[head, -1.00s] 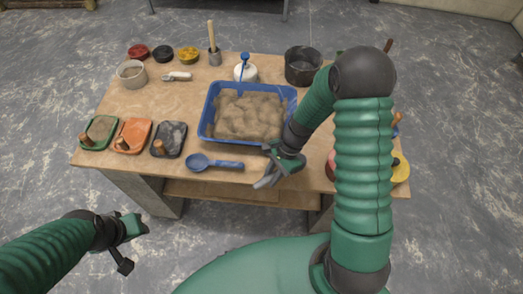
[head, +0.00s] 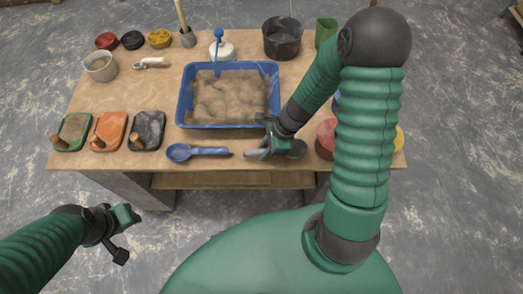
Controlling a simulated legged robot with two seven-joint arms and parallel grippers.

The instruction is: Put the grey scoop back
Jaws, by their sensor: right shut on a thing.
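The grey scoop (head: 297,149) shows at the front edge of the wooden table, right of a blue scoop (head: 195,152). Its rounded dark bowl lies to the right of my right gripper (head: 267,151), which is shut on it. The gripper hides much of its handle. I cannot tell whether the scoop touches the table top. My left gripper (head: 124,234) is open and empty, with its fingers apart, in front of the table at the lower left.
A blue tub of mortar (head: 229,125) stands just behind the scoops. Green, orange and black floats (head: 147,128) lie to the left. A black bucket (head: 282,38) stands behind, and a red item (head: 327,138) is close on the right. The table (head: 120,92) has bare wood at its left middle.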

